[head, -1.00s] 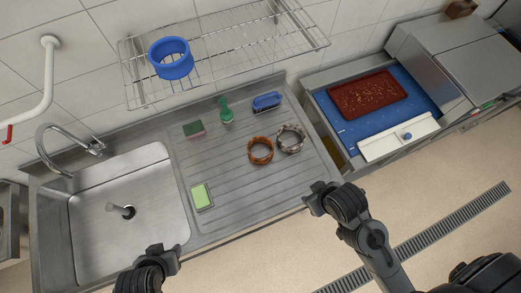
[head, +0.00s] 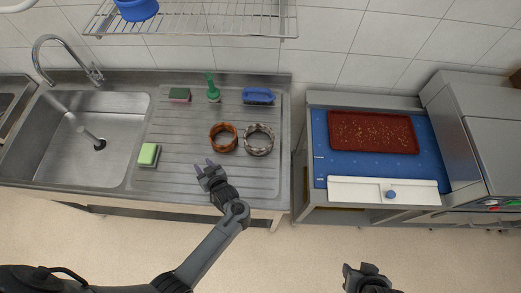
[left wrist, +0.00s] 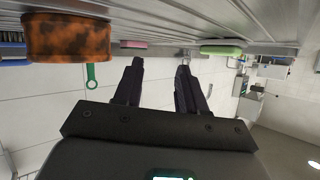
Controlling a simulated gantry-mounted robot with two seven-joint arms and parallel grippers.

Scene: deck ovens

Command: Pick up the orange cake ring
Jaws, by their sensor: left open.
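The orange cake ring (head: 223,138) lies on the ribbed drainboard beside a grey-brown ring (head: 258,139). In the left wrist view, the orange ring (left wrist: 68,38) shows a dark-mottled side at the upper left, off to one side of the fingers. My left gripper (head: 207,168) is open and empty, at the front of the drainboard, just below and left of the orange ring in the head view. Its two fingers (left wrist: 160,80) are apart in the left wrist view. My right gripper (head: 364,270) is at the bottom of the head view, over the floor; its jaws are unclear.
A green-yellow sponge (head: 149,155) lies left of my left gripper. Another sponge (head: 180,95), a green brush (head: 213,90) and a blue brush (head: 259,96) lie behind the rings. The sink (head: 85,135) is left. A red tray (head: 373,131) sits on the blue surface at right.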

